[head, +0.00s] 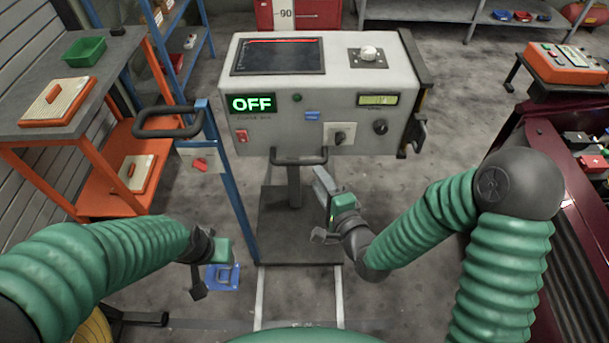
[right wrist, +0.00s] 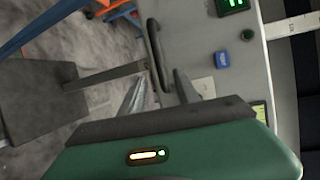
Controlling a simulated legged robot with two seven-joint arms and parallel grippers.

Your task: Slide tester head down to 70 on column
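The tester head is a grey box (head: 340,75) with a dark screen, a green OFF display (head: 251,103) and knobs. A dark bar handle (head: 300,159) runs along its lower front edge. The white scale column (head: 284,14) shows behind it with the mark 90. My right gripper (head: 320,205) is just below and in front of the handle, open and empty. In the right wrist view its two fingers (right wrist: 160,92) stand apart, with the handle (right wrist: 154,50) ahead, in line with the gap; contact is not clear. My left gripper (head: 202,280) hangs low at left, away from the head; its opening is unclear.
A blue post (head: 229,185) with a dark handle stands left of the head. An orange shelf cart (head: 45,155) is at far left. A dark red machine (head: 530,180) is at right. A dark base plate (head: 295,225) lies below the head.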

